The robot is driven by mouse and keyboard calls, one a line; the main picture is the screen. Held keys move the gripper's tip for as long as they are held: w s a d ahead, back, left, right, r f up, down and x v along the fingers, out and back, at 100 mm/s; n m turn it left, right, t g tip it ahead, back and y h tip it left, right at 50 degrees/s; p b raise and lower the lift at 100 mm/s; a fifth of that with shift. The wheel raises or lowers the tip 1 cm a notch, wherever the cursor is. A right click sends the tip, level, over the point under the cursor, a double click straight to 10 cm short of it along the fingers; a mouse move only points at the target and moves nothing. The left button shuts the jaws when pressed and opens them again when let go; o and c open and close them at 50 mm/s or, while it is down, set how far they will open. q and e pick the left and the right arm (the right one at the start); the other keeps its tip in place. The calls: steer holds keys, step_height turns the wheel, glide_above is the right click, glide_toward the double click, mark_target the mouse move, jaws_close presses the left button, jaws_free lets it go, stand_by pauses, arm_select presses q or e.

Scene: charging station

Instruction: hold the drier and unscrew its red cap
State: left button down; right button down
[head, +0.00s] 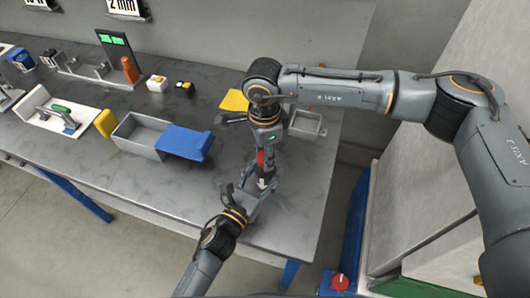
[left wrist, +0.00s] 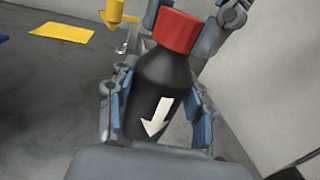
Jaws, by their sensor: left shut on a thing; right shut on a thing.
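The drier (left wrist: 168,85) is a dark bottle with a white arrow, topped by a red cap (left wrist: 178,32). In the head view, the drier (head: 263,182) and cap (head: 261,158) show small above the table. My left gripper (head: 255,190) comes from below and is shut around the bottle's body; its blue-padded fingers show on both sides in the left wrist view (left wrist: 160,112). My right gripper (head: 264,150) comes from above and is shut on the cap. Its fingers flank the cap in the left wrist view. The bottle is slightly tilted there.
The grey workbench (head: 300,200) has free room around the grippers. A grey bin (head: 135,130) with a blue lid-like piece (head: 185,142) stands left. A yellow piece (head: 234,100) and a grey tray (head: 306,121) lie behind. A cabinet (head: 440,235) stands right.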

arm_select(q)
steer(key=shift+f, duration=0.1)
arm_select(e)
steer(key=n, duration=0.6)
steer(key=shift+n, duration=0.4)
steer(key=n, duration=0.6)
steer(key=shift+s, duration=0.1)
steer(key=shift+r, duration=0.3)
steer(key=shift+r, duration=0.85)
steer(key=shift+r, duration=2)
arm_select(q)
steer(key=shift+c, duration=2.3)
jaws_free()
